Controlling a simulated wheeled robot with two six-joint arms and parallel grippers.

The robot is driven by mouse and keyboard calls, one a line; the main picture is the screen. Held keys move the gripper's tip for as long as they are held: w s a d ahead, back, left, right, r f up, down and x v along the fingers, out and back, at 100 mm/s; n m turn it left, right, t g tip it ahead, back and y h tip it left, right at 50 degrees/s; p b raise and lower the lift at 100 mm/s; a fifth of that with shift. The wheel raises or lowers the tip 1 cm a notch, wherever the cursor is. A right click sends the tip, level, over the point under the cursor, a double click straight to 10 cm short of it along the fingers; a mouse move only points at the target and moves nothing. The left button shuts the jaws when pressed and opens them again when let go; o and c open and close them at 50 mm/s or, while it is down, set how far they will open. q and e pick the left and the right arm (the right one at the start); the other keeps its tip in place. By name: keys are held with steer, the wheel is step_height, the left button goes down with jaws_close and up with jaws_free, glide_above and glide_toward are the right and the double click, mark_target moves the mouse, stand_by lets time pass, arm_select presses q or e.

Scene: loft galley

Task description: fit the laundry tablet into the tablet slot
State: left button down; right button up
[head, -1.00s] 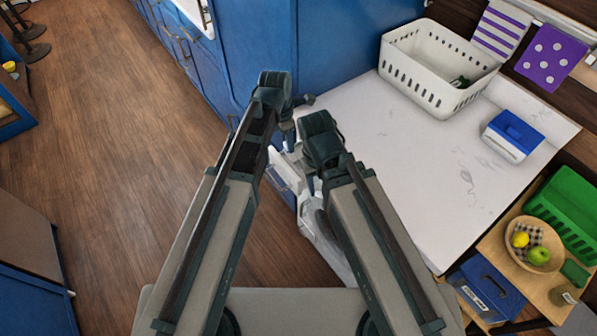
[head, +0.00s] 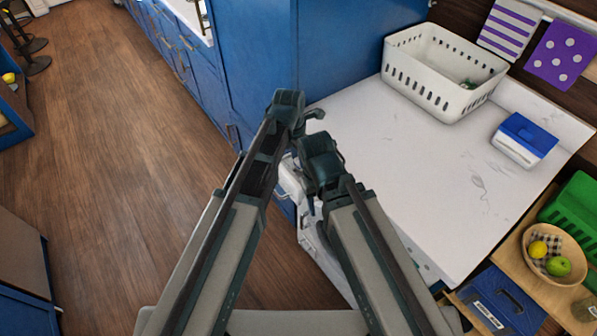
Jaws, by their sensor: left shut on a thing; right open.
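My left gripper (head: 315,116) is by the counter's near-left corner, beside the blue cabinet. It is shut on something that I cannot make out. My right gripper (head: 306,188) is lower and nearer, open, and mostly hidden behind its own wrist. Below and between my arms, parts of a white appliance (head: 310,235) show under the counter edge; my arms cover most of it. I cannot make out the laundry tablet or the tablet slot. A white tub with a blue lid (head: 527,130) stands at the counter's right side; its contents are hidden.
The white counter (head: 430,165) is mostly clear. A white slotted basket (head: 440,85) stands at its back. A tall blue cabinet (head: 290,50) is at the left. At lower right are a fruit bowl (head: 570,280), a green crate (head: 575,210) and a blue box (head: 500,300).

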mark_target(298, 165)
arm_select(q)
steer(key=shift+f+b, duration=1.85)
steer(key=shift+f, duration=0.2)
steer(key=shift+r, duration=0.15)
steer(key=c, duration=0.5)
jaws_free()
steer(key=r+p, duration=0.8)
steer(key=s+a+r+p, duration=0.1)
steer(key=r+p, duration=0.3)
steer(key=shift+a, duration=0.1)
